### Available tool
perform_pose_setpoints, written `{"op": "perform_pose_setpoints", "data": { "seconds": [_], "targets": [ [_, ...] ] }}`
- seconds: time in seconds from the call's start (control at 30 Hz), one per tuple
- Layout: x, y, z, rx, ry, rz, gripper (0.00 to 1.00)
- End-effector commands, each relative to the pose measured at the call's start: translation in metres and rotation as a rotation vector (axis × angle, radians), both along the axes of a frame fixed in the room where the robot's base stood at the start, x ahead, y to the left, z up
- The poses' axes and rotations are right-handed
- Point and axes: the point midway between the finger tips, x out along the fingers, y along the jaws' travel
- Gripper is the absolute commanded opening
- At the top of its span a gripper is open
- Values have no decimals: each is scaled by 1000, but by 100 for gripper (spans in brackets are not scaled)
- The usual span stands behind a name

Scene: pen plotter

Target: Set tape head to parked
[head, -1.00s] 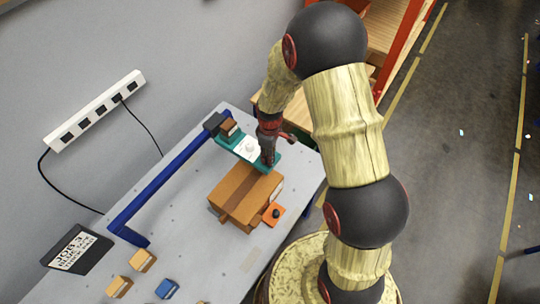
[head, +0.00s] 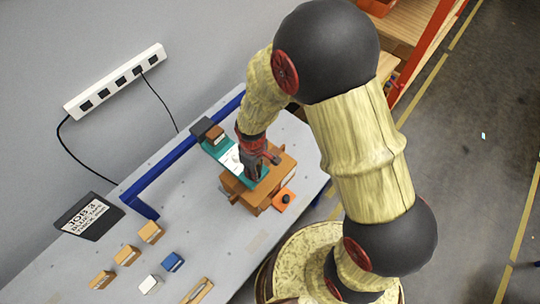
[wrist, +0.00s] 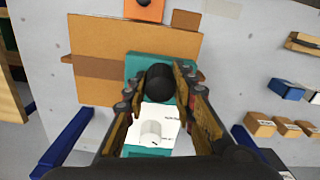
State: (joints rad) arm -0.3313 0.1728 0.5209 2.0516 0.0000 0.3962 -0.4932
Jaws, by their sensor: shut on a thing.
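The tape head is a teal arm (head: 214,150) on a blue rail (head: 170,171). Its dark carriage sits partway along the rail, with rail visible on both sides of it. The wrist view shows the teal arm (wrist: 147,64), a white panel with a dial (wrist: 150,132) and a black round handle (wrist: 160,83). My gripper (head: 254,172) is shut on the black handle, with a finger on each side of it in the wrist view. The teal arm's outer end lies over a taped cardboard box (head: 284,165). My gripper hides part of that end.
An orange block with a black knob (head: 285,199) is beside the box. Several small tan blocks (head: 150,231), a blue block (head: 173,262) and a white block (head: 149,284) lie at the near left. A dark job sign (head: 84,216) stands behind them. A power strip (head: 115,80) is on the wall.

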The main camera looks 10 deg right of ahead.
Motion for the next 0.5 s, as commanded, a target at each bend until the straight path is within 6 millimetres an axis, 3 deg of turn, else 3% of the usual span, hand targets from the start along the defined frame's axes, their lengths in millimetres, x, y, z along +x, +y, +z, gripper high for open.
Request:
{"op": "perform_pose_setpoints", "data": {
  "seconds": [0.5],
  "targets": [
    [-87, 119, 0, 0, 0, 10, 0]
  ]
}}
